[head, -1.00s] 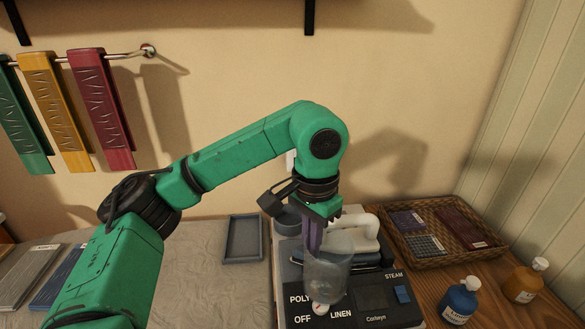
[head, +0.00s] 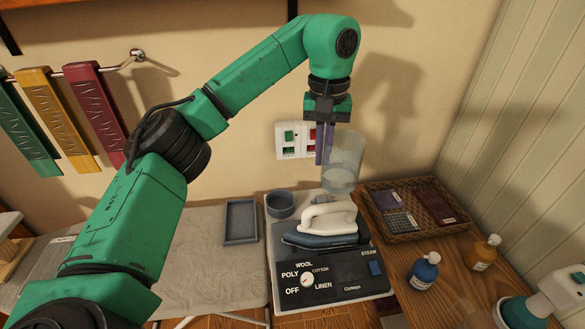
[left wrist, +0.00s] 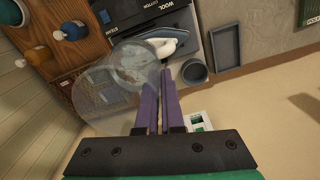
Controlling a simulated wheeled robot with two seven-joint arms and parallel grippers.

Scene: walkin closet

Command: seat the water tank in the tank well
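The water tank (head: 343,162) is a clear, see-through cylinder held in the air above the back of the ironing station (head: 345,292). My left gripper (head: 324,160) points down with its purple fingers close together on the tank's side. In the left wrist view the tank (left wrist: 105,88) lies left of the fingers (left wrist: 161,78) and looks tilted there. The round grey cup that looks like the tank well (head: 280,204) is at the station's back left, empty, below and left of the tank. It also shows in the left wrist view (left wrist: 194,72). My right gripper is not in view.
A white iron (head: 328,220) rests on the station, right of the well. A grey tray (head: 240,222) lies on the ironing board to the left. A wicker basket (head: 415,232) and two bottles (head: 422,272) are at the right. A wall switch panel (head: 287,146) is behind the gripper.

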